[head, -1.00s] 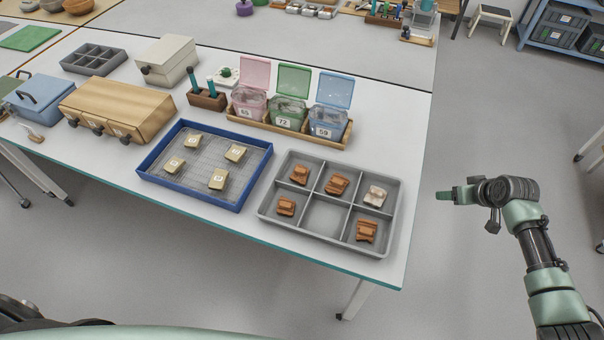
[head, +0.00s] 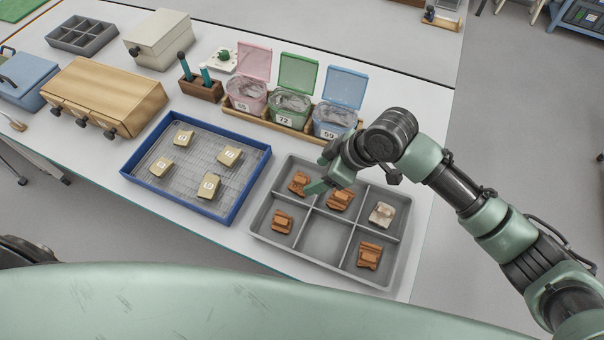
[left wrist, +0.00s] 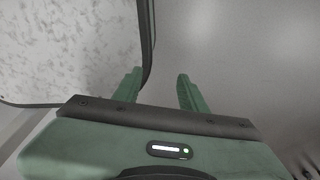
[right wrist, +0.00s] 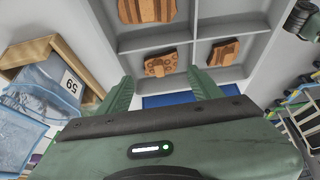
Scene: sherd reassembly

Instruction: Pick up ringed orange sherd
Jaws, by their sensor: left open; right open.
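The orange sherd with small ring marks (right wrist: 160,63) lies in a compartment of the grey tray (right wrist: 190,28). In the head view this appears to be the sherd (head: 298,184) in the far left compartment. My right gripper (head: 318,174) is above that compartment, partly covering it. In the right wrist view its fingers (right wrist: 160,88) are apart and empty, with the ringed sherd just beyond them. My left gripper (left wrist: 158,78) is open and empty, away from the sherds; it is out of the head view.
Other orange sherds (head: 281,221) (head: 340,200) (head: 369,255) and a pale one (head: 382,214) lie in the grey tray; its near middle compartment is empty. A blue tray (head: 228,217) with pale pieces stands to the left. Lidded bins (head: 289,107) stand behind, close to my right arm.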

